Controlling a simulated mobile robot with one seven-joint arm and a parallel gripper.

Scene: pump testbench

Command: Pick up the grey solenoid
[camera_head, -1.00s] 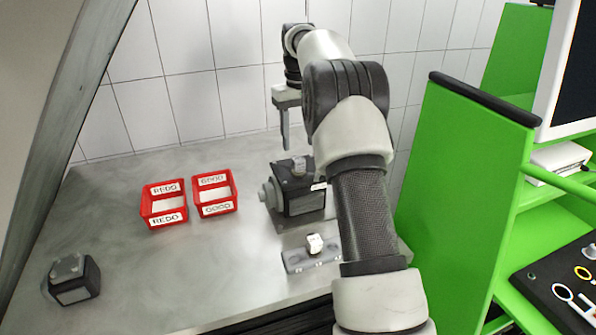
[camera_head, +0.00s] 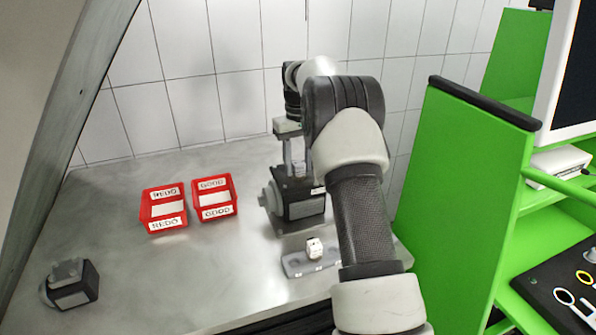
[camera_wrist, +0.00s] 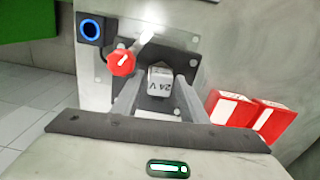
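The grey solenoid (camera_wrist: 160,84), a small light block marked "24 V", shows in the wrist view on the dark top of the pump block. My gripper (camera_wrist: 158,78) is open, with one finger on each side of the solenoid and small gaps that seem to remain. In the head view my gripper (camera_head: 294,172) is low over the dark pump block (camera_head: 300,205), and its fingers and the block largely hide the solenoid. Another whitish solenoid (camera_head: 314,247) sits on a small grey stand (camera_head: 305,265) in front of the block.
Red REDO (camera_head: 165,222) and GOOD (camera_head: 217,211) bins stand left of the pump block. A dark device (camera_head: 72,285) sits at the table's front left. The wrist view shows a red knob (camera_wrist: 121,62) beside the solenoid. A green shelf panel (camera_head: 460,190) bounds the right.

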